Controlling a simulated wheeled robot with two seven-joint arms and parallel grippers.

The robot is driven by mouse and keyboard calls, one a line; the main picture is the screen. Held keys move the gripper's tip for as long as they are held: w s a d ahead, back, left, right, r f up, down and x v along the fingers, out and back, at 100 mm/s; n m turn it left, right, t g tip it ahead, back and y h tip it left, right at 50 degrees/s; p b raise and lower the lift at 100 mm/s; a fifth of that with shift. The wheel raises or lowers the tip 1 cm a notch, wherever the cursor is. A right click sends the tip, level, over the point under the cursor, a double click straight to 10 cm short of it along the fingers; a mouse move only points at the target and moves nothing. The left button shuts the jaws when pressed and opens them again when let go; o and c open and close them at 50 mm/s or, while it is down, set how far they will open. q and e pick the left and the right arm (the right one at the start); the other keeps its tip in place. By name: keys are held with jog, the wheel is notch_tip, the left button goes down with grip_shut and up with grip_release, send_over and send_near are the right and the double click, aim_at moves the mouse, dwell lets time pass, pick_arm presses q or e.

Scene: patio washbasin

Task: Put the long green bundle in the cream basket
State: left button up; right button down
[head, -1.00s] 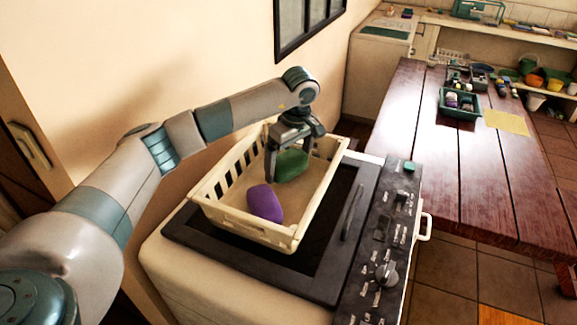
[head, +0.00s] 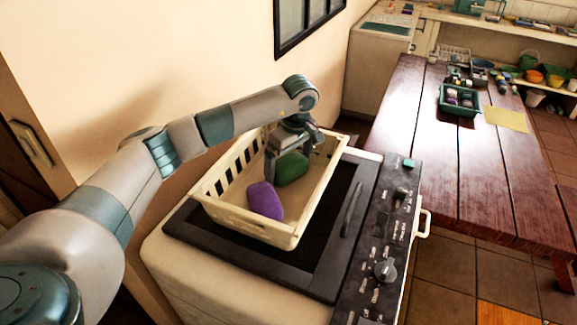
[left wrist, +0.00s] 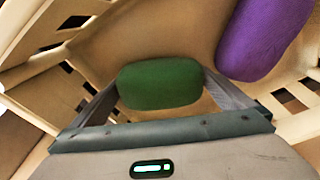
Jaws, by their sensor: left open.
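The long green bundle (head: 291,169) is in the cream basket (head: 254,220), toward its far end. It also shows in the left wrist view (left wrist: 160,84), between the fingers. My left gripper (head: 291,170) reaches down into the basket, and its fingers are open on either side of the bundle. I cannot tell whether the fingertips touch it. The basket also shows in the left wrist view (left wrist: 120,45), with slotted walls. My right gripper is not in view.
A purple bundle (head: 265,201) lies in the basket's near part, close to the green one. The basket stands on a dark-topped white appliance (head: 335,250) with knobs. A wooden table (head: 440,160) at the right holds a green tray (head: 459,112) with small items.

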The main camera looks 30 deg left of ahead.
aim_at(293, 163)
pick_arm(q)
jog(key=shift+r, duration=0.2)
jog(key=shift+r+b, duration=0.2)
jog(key=shift+b, duration=0.1)
jog(key=r+b, duration=0.1)
jog(key=r, duration=0.2)
jog(key=d+r+b, duration=0.1)
jog(key=r, duration=0.2)
jog(key=r+b, duration=0.2)
jog(key=r, duration=0.1)
jog(key=shift+s+d+r, duration=0.15)
jog(key=shift+s+d, duration=0.05)
jog(key=shift+d, duration=0.05)
jog(key=shift+s+d+r, duration=0.1)
jog(key=shift+r, duration=0.95)
jog(key=shift+d, duration=0.1)
